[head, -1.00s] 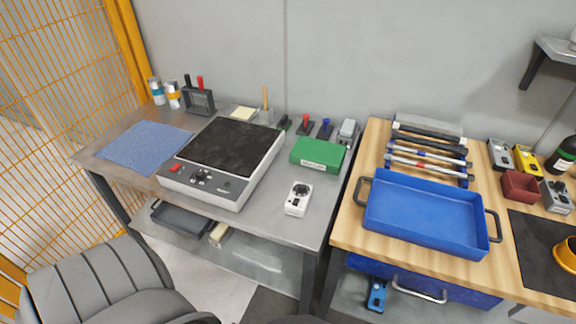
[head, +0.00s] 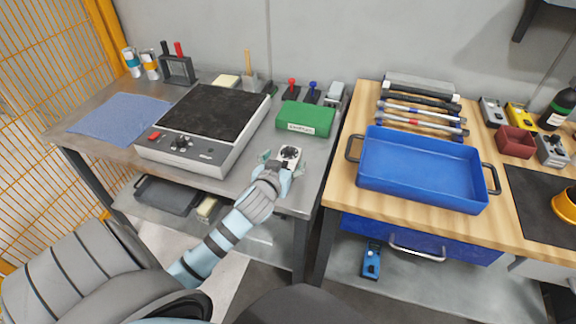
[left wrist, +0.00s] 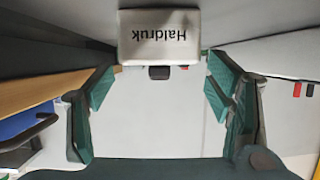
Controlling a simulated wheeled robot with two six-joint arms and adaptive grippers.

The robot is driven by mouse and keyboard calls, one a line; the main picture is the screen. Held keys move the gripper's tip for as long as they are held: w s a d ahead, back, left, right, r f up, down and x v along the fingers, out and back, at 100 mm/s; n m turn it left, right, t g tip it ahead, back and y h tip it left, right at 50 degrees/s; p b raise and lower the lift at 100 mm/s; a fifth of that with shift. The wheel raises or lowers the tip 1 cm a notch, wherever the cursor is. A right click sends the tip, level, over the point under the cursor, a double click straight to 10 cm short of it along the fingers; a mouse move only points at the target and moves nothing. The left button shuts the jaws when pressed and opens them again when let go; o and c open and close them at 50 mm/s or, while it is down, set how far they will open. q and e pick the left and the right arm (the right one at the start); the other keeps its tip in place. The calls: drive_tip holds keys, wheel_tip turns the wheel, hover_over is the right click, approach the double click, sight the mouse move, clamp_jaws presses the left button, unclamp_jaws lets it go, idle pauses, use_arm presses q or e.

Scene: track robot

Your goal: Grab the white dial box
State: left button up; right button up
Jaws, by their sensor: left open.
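The white dial box (head: 290,154) with a dark round dial lies on the grey metal table, in front of the green box. My left gripper (head: 281,163) is open at its near end and partly hides it in the head view. In the left wrist view, the box (left wrist: 160,45) shows a white face with upside-down dark "Haldruk" lettering. It lies ahead of the open, green-padded fingers (left wrist: 160,88), roughly centred between them. No contact is visible. My right gripper is not in view.
A wooden table with a blue tray (head: 422,199) is to the right. The grey tabletop around the white box is mostly clear.

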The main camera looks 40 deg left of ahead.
sight(286, 161)
use_arm(q)
drive_tip(key=x, duration=0.1)
drive_tip(key=b+x, duration=0.1)
drive_tip(key=x, duration=0.1)
drive_tip(key=shift+f, duration=0.45)
drive_tip(key=shift+w+a, duration=0.15)
drive_tip(key=shift+w, duration=0.35)
drive_tip(key=shift+s, duration=0.1)
drive_tip(key=c, duration=1.4)
